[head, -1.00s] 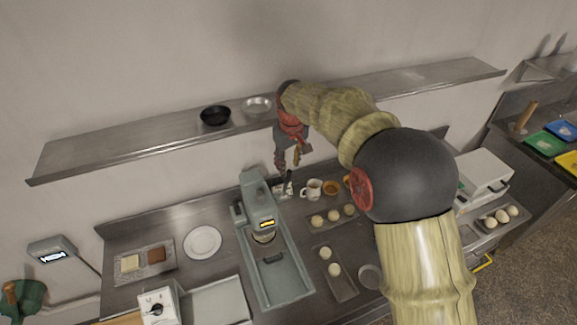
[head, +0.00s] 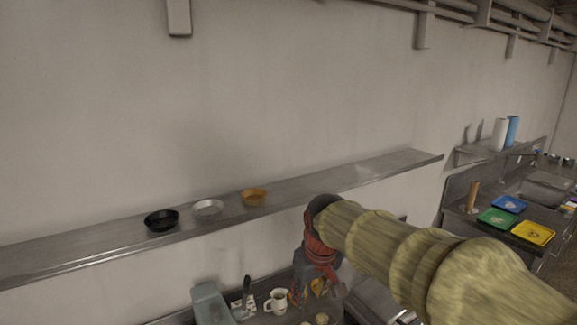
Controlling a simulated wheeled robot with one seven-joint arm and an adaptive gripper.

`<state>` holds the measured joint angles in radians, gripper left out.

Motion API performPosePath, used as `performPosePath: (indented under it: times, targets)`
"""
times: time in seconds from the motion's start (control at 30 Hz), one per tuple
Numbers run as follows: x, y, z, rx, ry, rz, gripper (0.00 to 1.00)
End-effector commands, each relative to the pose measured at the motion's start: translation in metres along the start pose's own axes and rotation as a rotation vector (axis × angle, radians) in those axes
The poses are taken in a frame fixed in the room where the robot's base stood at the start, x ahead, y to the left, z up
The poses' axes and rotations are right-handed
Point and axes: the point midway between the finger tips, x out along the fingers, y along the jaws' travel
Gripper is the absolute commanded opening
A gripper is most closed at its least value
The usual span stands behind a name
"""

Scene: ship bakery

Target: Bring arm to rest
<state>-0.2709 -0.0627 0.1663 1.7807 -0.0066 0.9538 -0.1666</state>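My arm enters from the lower right in the head view and reaches toward the wall. My gripper (head: 318,290) hangs fingers-down near the bottom edge of the picture, below the front of the wall shelf and over the back of the counter. Its red and grey wrist part shows clearly, but the fingertips are small and dark. Something orange shows between or behind the fingers; I cannot tell which, nor whether the fingers are apart or closed. A white mug (head: 277,301) stands on the counter just left of my gripper.
A wall shelf (head: 330,183) carries a black pan (head: 161,220), a silver pan (head: 207,209) and an orange pan (head: 254,197); its right part is bare. A grey-green machine (head: 210,303) stands lower left. Blue, green and yellow trays (head: 533,232) lie on the right counter.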

Motion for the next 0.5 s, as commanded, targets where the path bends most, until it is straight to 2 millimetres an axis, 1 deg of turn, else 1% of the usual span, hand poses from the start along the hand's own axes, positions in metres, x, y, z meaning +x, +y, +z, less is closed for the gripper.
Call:
performPosePath:
  times: [0.03, 0.13, 0.17, 0.2, 0.27, 0.3, 0.37, 0.4, 0.47, 0.5]
  targets:
    - [0.005, 0.007, 0.027, 0.033, 0.016, 0.009, 0.33]
    - [0.003, 0.017, 0.071, 0.093, 0.042, 0.025, 0.33]
    - [0.004, 0.019, 0.085, 0.111, 0.049, 0.03, 0.33]
    - [0.005, 0.021, 0.103, 0.135, 0.059, 0.036, 0.33]
    - [0.009, 0.024, 0.131, 0.17, 0.074, 0.046, 0.33]
    - [0.012, 0.025, 0.15, 0.194, 0.084, 0.052, 0.33]
    - [0.019, 0.026, 0.178, 0.229, 0.098, 0.062, 0.33]
    - [0.024, 0.026, 0.198, 0.253, 0.108, 0.068, 0.33]
    - [0.034, 0.025, 0.225, 0.288, 0.122, 0.078, 0.33]
    - [0.04, 0.024, 0.242, 0.309, 0.132, 0.084, 0.33]
